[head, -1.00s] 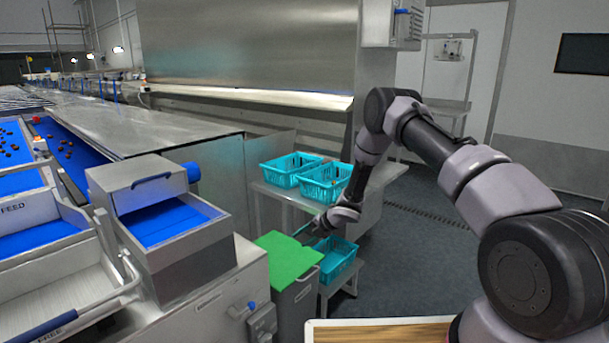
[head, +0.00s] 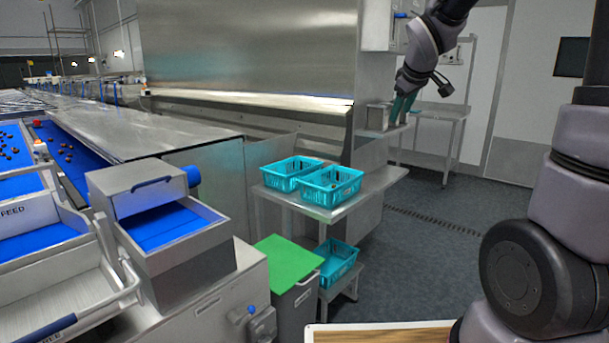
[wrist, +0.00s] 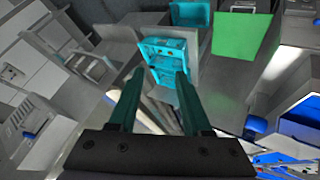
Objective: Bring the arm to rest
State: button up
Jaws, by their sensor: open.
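My gripper (head: 402,109) hangs from my raised arm at the upper right of the head view, pointing down. Its two teal fingers are apart, with nothing between them. In the wrist view my gripper (wrist: 157,88) also shows open and empty, high above the floor. My arm is lifted well clear of the tables and crates.
Two turquoise crates, one left (head: 291,172) and one right (head: 331,186), stand on a steel table (head: 384,180). A third crate (head: 338,262) sits on a low stand beside a green-lidded bin (head: 287,258). A conveyor (head: 69,150) runs at left. Grey floor (head: 425,255) is open.

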jog(key=s+a+r+m+g+y, duration=0.1)
jog(key=s+m, duration=1)
jog(key=s, duration=1.5)
jog(key=shift+s+r+y, duration=0.4)
jog(key=shift+r+y, duration=0.3)
jog(key=shift+r, duration=0.25)
